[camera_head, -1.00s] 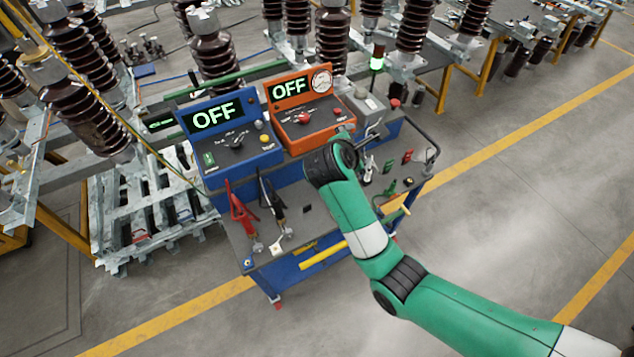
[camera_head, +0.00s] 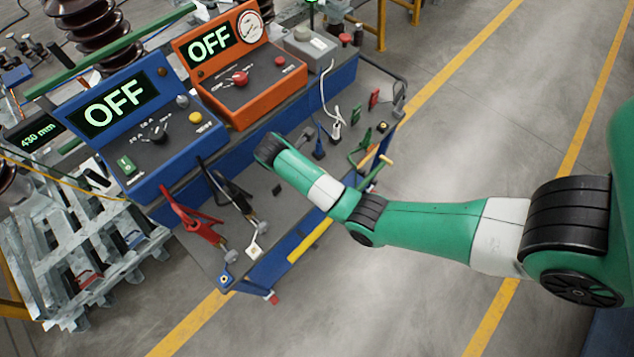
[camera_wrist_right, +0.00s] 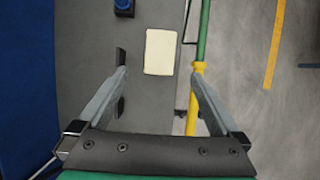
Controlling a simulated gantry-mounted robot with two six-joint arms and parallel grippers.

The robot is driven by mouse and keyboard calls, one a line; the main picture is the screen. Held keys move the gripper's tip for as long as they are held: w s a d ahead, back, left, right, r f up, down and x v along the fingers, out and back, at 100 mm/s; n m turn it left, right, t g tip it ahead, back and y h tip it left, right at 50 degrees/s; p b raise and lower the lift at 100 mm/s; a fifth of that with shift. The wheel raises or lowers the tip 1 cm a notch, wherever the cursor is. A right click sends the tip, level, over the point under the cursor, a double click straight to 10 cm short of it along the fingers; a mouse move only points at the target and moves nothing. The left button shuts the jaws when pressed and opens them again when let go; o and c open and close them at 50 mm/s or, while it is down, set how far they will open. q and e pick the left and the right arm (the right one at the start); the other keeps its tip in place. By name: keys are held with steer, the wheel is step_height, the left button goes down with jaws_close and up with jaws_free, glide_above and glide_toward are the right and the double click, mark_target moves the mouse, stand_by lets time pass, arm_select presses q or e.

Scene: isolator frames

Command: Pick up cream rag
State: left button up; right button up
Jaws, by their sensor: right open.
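The cream rag (camera_wrist_right: 160,52) is a small flat rectangle on the grey worktop (camera_wrist_right: 145,118) in the right wrist view. My right gripper (camera_wrist_right: 159,74) is open, its two fingers on either side of the rag's near end in the picture. Nothing is between the fingertips that I can see held, and the height above the worktop is hard to tell. In the head view my right arm reaches in from the right over the trolley, and its gripper and the rag are hidden. My left gripper is not in view.
The trolley carries a blue OFF unit (camera_head: 140,140) and an orange OFF unit (camera_head: 240,75). Red clamps (camera_head: 190,215) and black clamps (camera_head: 232,190) lie on the worktop. A yellow and green bar (camera_wrist_right: 198,95) runs beside the rag. Open floor lies right of the trolley.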

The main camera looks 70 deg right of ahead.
steer(key=b+x, duration=0.1)
steer(key=x, duration=0.3)
steer(key=shift+d+f, duration=0.15)
steer(key=shift+f, duration=0.1)
steer(key=b+x, duration=0.2)
steer(key=x, duration=0.3)
steer(key=shift+s+d+f, duration=0.1)
steer(key=shift+c, duration=0.3)
steer(key=c, duration=1.3)
steer(key=shift+o, duration=0.2)
